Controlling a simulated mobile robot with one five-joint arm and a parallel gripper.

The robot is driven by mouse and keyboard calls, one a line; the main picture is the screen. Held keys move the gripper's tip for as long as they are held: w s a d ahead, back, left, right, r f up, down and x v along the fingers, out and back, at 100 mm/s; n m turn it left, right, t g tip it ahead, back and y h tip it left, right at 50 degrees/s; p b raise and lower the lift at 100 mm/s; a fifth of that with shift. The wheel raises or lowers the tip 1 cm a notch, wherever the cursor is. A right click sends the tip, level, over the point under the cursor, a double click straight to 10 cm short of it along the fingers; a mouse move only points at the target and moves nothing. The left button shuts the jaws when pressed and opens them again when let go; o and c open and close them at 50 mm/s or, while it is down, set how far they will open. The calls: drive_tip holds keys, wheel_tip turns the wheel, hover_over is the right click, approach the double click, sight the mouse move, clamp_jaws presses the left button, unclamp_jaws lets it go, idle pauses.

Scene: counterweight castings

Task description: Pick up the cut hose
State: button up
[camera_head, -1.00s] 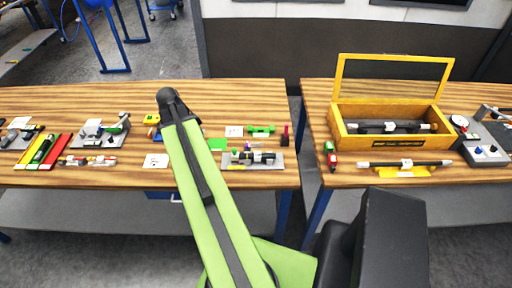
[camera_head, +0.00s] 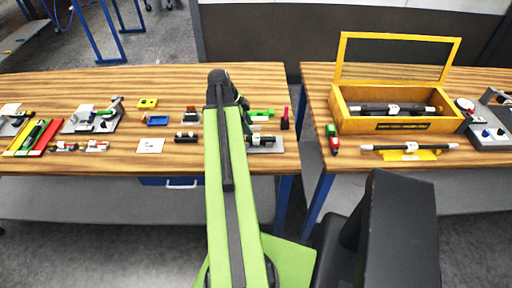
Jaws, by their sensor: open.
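I cannot tell for sure which thing is the cut hose. A dark cylindrical piece (camera_head: 264,140) lies on a grey plate (camera_head: 279,146) near the right end of the left table, partly hidden by my raised green arm. A short black piece (camera_head: 187,137) with light marks lies left of my arm. My gripper is hidden behind the arm, so its jaws do not show.
A blue tray (camera_head: 157,121), a yellow block (camera_head: 148,103) and a white card (camera_head: 150,146) lie left of my arm. A gap separates the left table from the right one, which bears an open yellow case (camera_head: 398,125).

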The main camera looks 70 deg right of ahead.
sight(255, 137)
drive_tip(key=shift+b+x, duration=0.35)
drive_tip(key=shift+x, duration=0.8)
drive_tip(key=b+x, duration=0.4)
drive_tip(key=shift+w+f+b, duration=0.2)
drive_tip(key=shift+f+b, duration=0.1)
drive_tip(key=shift+f, duration=0.2)
drive_tip(key=shift+s+d+f, duration=0.1)
drive_tip(key=shift+s+f, duration=0.05)
drive_tip(key=shift+f, duration=0.1)
drive_tip(key=shift+r, duration=0.25)
clamp_jaws()
